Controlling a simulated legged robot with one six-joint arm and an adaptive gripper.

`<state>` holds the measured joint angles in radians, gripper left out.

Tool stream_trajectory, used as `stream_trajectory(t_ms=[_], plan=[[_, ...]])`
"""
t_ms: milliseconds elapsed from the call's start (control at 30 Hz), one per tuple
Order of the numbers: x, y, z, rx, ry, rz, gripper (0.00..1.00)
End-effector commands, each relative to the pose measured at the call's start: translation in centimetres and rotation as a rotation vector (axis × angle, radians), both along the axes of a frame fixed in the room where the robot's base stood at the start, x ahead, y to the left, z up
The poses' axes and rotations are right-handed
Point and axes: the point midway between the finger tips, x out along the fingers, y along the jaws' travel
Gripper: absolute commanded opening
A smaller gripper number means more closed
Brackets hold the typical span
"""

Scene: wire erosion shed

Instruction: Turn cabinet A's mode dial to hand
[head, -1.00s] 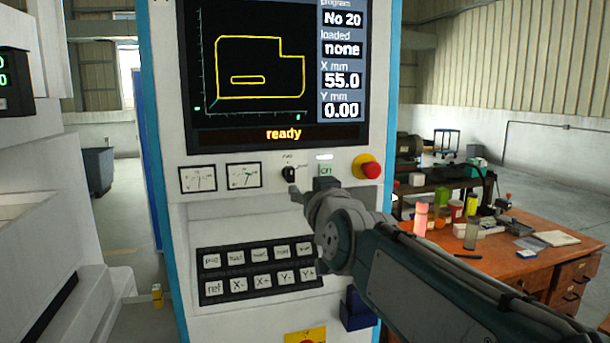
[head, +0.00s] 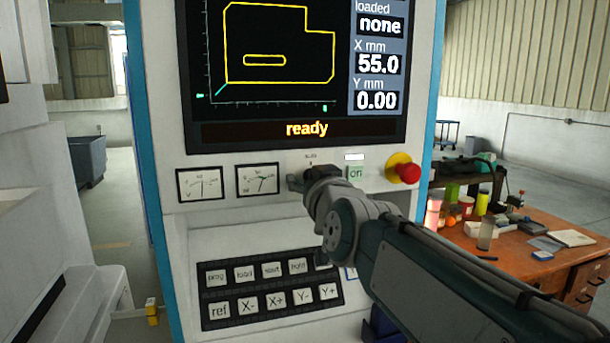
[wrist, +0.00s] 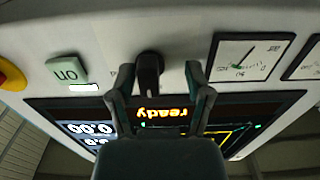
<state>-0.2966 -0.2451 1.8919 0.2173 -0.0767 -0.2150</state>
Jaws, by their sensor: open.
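Cabinet A's panel stands in front of me, its screen (head: 290,70) reading "ready". The black mode dial (wrist: 149,75) shows in the wrist view, which is upside down. It stands between the two fingertips of my gripper (wrist: 158,72), which is open around it; contact is not clear. In the head view my gripper (head: 298,182) covers the dial, below a small label that seems to read "auto". The dial's other markings are hidden or too small to read.
A green "on" button (head: 355,173) and a red emergency button (head: 404,170) sit right of the dial. Two meters (head: 258,179) are on its left. A key panel (head: 270,288) is below. A cluttered wooden bench (head: 530,250) stands at the right.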

Motion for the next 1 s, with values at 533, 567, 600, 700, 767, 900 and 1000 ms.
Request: stream_trajectory(t_ms=[533,567,600,700,767,900,1000], plan=[[0.09,0.02,-0.02,-0.002,-0.002,-0.001,0.0],[0.09,0.05,-0.02,-0.001,-0.001,0.0,0.0],[0.09,0.06,-0.03,0.001,-0.001,0.0,0.0],[0.09,0.07,-0.05,0.012,0.004,0.0,0.0],[0.11,0.06,-0.06,0.025,0.007,0.0,0.0],[0.12,0.05,-0.08,0.081,0.024,0.0,0.0],[0.13,0.03,-0.09,0.143,0.042,0.0,0.0]])
